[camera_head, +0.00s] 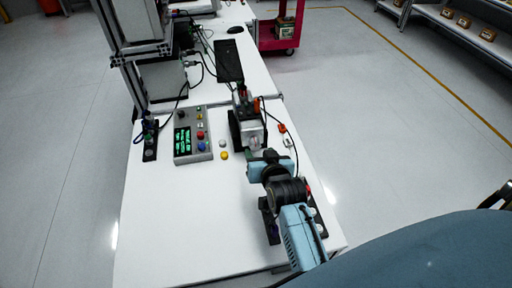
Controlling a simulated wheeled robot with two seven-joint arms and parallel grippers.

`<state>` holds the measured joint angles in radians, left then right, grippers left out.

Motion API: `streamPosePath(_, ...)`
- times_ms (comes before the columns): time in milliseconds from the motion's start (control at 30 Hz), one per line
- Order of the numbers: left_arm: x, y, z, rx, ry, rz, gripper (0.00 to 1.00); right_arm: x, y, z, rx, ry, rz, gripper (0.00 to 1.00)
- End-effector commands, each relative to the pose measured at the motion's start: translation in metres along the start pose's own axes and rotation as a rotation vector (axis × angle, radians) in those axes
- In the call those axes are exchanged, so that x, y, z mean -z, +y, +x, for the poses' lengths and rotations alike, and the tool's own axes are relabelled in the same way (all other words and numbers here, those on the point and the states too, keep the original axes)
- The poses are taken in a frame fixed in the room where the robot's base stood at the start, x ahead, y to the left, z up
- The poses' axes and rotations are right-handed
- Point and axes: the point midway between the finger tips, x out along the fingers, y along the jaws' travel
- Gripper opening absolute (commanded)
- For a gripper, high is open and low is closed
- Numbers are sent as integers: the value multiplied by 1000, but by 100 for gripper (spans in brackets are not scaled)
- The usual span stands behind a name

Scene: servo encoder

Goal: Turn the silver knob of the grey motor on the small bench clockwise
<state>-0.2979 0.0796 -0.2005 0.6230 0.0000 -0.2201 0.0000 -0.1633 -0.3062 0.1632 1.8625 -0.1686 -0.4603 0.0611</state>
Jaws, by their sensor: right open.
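The grey motor (249,128) sits on the white bench (160,232), with cables at its back. Its silver knob (254,143) faces me at the motor's near end and shows only small. My right gripper (257,155) reaches in from the near side, with its open fingertips right at the knob. Whether the fingers touch the knob is too small to tell. My left gripper is not in view.
A control box (192,134) with green displays and coloured buttons stands left of the motor. A keyboard (229,61) lies behind it. An aluminium frame (133,88) rises at the back left. A red cart (279,33) stands beyond the bench. The bench's near left is clear.

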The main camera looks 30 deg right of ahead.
Motion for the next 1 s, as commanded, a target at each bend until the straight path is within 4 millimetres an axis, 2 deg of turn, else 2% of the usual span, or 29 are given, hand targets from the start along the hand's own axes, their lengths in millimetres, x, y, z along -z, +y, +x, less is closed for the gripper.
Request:
streamPosePath(100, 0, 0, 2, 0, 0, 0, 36, 0, 0, 22, 0, 0, 0, 52)
streamPosePath(300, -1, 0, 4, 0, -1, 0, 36, 0, 0, 44, 0, 0, -2, 52)
streamPosePath(700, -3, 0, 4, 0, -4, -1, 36, 0, 0, 49, -1, -1, -2, 52)
streamPosePath(1000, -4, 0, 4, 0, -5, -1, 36, 0, 0, 49, 0, 0, -2, 13)
